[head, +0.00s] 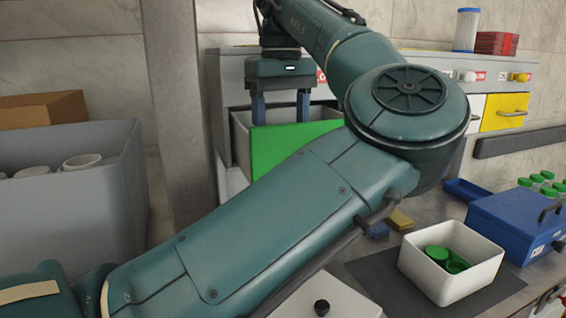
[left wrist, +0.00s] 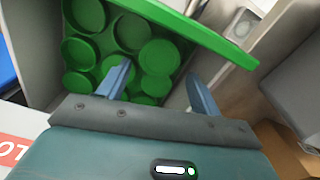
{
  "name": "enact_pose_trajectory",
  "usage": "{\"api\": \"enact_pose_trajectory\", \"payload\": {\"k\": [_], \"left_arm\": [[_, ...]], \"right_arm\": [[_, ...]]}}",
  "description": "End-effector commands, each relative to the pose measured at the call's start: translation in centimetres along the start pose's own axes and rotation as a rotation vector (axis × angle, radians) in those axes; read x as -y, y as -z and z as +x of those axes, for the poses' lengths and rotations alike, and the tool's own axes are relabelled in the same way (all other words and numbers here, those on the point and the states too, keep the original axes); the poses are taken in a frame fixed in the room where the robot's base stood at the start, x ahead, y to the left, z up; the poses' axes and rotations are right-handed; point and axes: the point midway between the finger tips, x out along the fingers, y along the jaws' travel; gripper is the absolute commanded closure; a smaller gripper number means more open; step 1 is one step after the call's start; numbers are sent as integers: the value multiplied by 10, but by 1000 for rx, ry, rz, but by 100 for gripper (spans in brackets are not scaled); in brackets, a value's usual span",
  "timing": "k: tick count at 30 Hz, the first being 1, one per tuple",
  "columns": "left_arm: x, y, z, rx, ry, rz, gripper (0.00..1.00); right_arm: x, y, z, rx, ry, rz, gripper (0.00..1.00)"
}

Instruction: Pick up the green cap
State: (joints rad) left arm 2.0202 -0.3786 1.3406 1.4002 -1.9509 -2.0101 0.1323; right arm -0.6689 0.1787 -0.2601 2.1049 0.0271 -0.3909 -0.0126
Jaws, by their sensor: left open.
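A pulled-out bin with a green front panel (head: 290,140) stands below the shelf in the head view. In the left wrist view this bin (left wrist: 35,62) holds several round green caps (left wrist: 158,57), some showing their hollow side. My left gripper (head: 280,112) points down over the bin, its two fingers apart and nothing held between them. In the left wrist view the fingers reach over the caps near the green panel (left wrist: 185,28). I cannot tell whether they touch a cap. The head view hides the bin's contents. My right gripper is not in view.
A white box (head: 422,277) with green caps (head: 437,254) sits on a dark mat (head: 385,278). A blue box (head: 515,222) and green-capped tubes (head: 548,180) are at right. A grey bin (head: 65,220) with white cups is at left. A yellow drawer (head: 503,112) is shut.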

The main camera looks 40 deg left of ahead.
Motion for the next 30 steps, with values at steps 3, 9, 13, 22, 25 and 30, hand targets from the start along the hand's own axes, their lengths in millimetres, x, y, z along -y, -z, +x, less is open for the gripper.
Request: {"api": "enact_pose_trajectory", "payload": {"k": [3,9,13,22,25,30], "left_arm": [[0,0,24,0,3,0,36],[0,0,41,0,1,0,36],[0,0,40,-1,0,1,36],[0,0,40,0,0,1,52],[0,0,40,0,0,1,60],[0,0,40,0,0,0,69]], "right_arm": [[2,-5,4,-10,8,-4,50],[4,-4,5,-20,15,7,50],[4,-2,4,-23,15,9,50],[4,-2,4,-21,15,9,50],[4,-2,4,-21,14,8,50],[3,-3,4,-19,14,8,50]]}}
